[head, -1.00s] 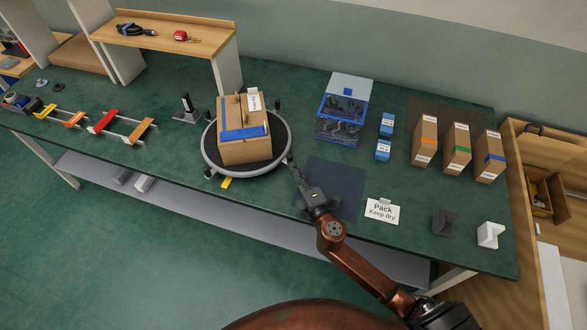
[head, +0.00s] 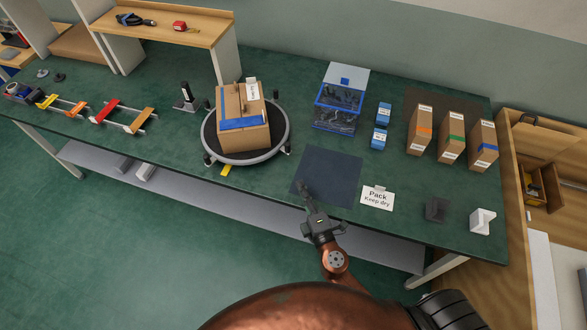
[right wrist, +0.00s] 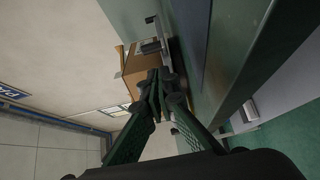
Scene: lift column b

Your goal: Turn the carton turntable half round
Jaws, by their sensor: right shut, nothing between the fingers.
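The carton turntable (head: 279,125) is a round black disc with a pale grey rim and short dark upright knobs around it. A brown carton (head: 256,138) with blue tape and a white label stands on it. A yellow mark (head: 227,170) lies at its front edge. My right gripper (head: 304,187) is shut and empty, over the dark mat, apart from the turntable to its front right. In the right wrist view its closed fingers (right wrist: 158,88) overlap part of the brown carton (right wrist: 138,70) beyond. My left gripper is out of view.
A dark mat (head: 338,172) and a "Pack Keep dry" sign (head: 377,198) lie right of the turntable. A blue bin (head: 336,112), small blue boxes (head: 379,138) and brown cartons (head: 452,138) stand further right. A black stand (head: 187,97) is close on the left.

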